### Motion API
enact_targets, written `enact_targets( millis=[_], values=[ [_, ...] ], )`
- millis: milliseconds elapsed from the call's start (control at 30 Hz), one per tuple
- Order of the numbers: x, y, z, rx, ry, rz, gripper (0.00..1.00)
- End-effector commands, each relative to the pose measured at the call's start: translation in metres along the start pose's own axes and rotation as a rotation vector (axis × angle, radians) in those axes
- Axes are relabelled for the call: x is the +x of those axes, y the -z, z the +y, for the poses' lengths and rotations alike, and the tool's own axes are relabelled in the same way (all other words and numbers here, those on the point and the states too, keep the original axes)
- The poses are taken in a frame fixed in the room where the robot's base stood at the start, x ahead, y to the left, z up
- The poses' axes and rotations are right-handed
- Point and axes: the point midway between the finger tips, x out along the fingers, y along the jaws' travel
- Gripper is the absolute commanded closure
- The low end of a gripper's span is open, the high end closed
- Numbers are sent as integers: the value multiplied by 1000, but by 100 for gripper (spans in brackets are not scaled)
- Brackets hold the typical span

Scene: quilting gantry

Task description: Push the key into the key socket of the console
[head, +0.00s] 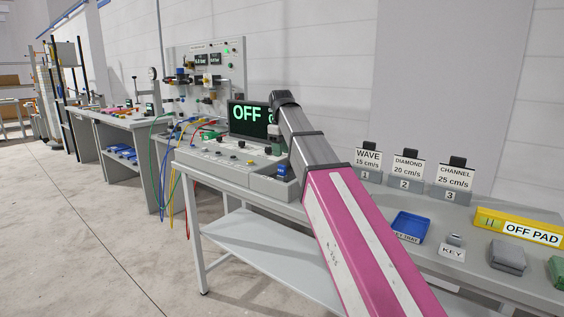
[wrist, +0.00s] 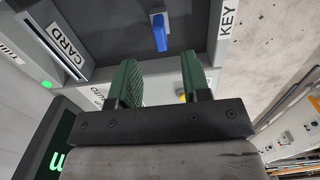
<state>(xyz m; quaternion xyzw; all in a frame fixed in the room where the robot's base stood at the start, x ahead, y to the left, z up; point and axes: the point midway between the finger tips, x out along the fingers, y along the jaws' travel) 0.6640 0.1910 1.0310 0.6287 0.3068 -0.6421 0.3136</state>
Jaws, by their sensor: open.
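The blue key (wrist: 159,34) stands at a pale socket plate in a dark panel of the console, beside the KEY label (wrist: 227,19), in the wrist view. How deep it sits is not clear. In the head view, a small blue piece, the key (head: 283,170), shows at the console's (head: 235,166) right end. My gripper (wrist: 157,68) is open, with two green fingers apart and nothing between them. The key is beyond the fingertips, roughly in line with the gap, and appears apart from them. In the head view my arm hides part of the gripper.
The CARD slot (wrist: 66,47) is left of the key, with a lit green lamp. The OFF screen (head: 248,118) stands behind the console. A blue tray (head: 411,226), a KEY-labelled holder (head: 454,240) and a yellow OFF PAD block (head: 518,227) lie on the table to the right.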

Motion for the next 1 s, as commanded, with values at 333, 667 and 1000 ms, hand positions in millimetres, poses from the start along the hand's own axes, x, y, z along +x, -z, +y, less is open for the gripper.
enact_targets(
  millis=[333,667,1000],
  values=[
    [-42,0,0,0,0,1,56],
    [-44,0,0,0,0,0,56],
    [-44,0,0,0,0,0,56]
  ],
)
